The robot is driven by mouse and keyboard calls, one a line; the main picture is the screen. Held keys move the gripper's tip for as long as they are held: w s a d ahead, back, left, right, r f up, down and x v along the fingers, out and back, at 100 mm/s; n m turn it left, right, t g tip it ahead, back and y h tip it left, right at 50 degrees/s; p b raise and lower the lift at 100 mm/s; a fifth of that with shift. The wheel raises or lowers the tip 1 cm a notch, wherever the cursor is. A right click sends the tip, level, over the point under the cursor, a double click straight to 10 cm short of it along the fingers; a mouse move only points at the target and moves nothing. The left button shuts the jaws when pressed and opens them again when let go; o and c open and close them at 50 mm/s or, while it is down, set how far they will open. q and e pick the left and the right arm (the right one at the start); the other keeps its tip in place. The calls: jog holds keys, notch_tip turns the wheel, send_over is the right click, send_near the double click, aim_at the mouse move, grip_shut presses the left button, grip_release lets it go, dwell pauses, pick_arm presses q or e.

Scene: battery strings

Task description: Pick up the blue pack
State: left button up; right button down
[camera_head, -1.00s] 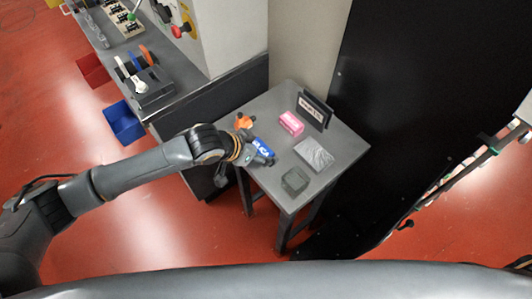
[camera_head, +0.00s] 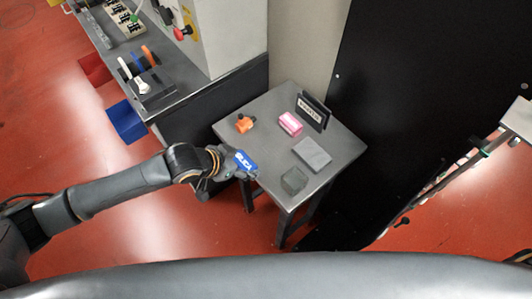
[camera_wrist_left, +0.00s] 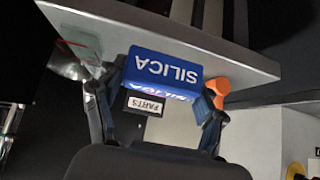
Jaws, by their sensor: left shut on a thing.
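The blue pack (camera_head: 244,160), marked SILICA in white letters, is in my left gripper (camera_head: 246,170) at the left edge of the small grey table. In the left wrist view the blue pack (camera_wrist_left: 165,72) sits between the two fingers of my left gripper (camera_wrist_left: 155,105), which are shut on it. The pack looks lifted, but its exact height over the table edge is hard to tell. My right gripper does not show.
A black panel (camera_head: 425,100) rises at the right.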

pick_arm(q)
jog(key=shift+s+a+p, duration=0.4)
jog(key=shift+s+a, duration=0.25)
jog(key=shift+a, duration=0.2)
jog(key=shift+s+a+p, duration=0.4)
jog(key=shift+s+a, duration=0.25)
jog(key=shift+a, duration=0.2)
